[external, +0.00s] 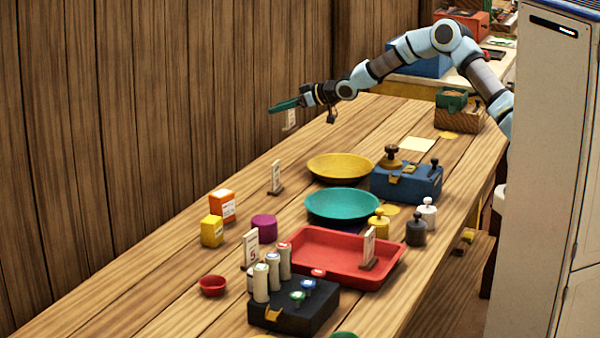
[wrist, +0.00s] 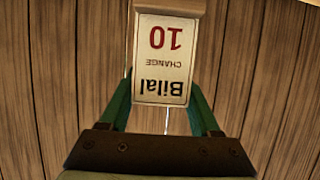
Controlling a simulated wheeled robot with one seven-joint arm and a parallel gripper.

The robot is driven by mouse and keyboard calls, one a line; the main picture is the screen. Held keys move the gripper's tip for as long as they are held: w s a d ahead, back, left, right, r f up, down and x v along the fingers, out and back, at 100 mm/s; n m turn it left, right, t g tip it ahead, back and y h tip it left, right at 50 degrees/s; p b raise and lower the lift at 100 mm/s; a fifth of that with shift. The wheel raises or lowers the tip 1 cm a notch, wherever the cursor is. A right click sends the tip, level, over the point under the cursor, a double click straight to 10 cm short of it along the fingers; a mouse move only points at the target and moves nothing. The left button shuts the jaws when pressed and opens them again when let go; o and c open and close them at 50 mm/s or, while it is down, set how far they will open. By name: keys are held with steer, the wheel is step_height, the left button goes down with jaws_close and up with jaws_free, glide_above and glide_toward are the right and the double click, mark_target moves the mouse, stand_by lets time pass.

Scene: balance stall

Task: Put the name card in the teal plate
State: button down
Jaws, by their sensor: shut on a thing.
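My gripper (external: 287,105) is stretched out over the far left side of the table, in front of the plank wall. It is shut on a white name card (external: 290,119), which hangs below the fingers well above the table. In the wrist view the card (wrist: 163,60) sits between the green fingers (wrist: 162,112) and reads "Bilal", "CHANGE" and a red "10", upside down. The teal plate (external: 342,204) stands on the table in front of the yellow plate, nearer the camera than my gripper. It looks empty.
A yellow plate (external: 340,165) and a blue box with weights (external: 405,184) stand behind the teal plate. A red tray (external: 325,262) is in front. Other cards stand by the yellow plate (external: 276,177), at the tray's left (external: 250,249) and in the tray (external: 369,246).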

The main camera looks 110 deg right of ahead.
steer(key=w+a+f+n+t+y+p, duration=0.15)
steer(key=a+p, duration=0.25)
steer(key=a, duration=0.5)
steer(key=w+a+r+n+t+y+p, duration=0.1)
steer(key=w+a+n+y+p, duration=0.3)
steer(key=a, duration=0.6)
steer(key=s+a+r+n+y+p, duration=0.15)
steer(key=a+p, duration=0.25)
steer(key=a, duration=0.7)
steer(key=s+a+r+n+y+p, duration=0.1)
steer(key=s+a+y+p, duration=0.2)
steer(key=a, duration=0.9)
steer(key=shift+t+h, duration=0.4)
steer(key=shift+t, duration=0.05)
steer(key=f+b, duration=0.2)
steer(key=f, duration=0.1)
steer(key=f+b, duration=0.2)
steer(key=f, duration=0.2)
steer(key=f+b, duration=0.2)
steer(key=f, duration=0.1)
steer(key=shift+s+d+f+b, duration=0.1)
steer(key=shift+d+f+b, duration=0.15)
steer(key=shift+b, duration=0.15)
jaws_free()
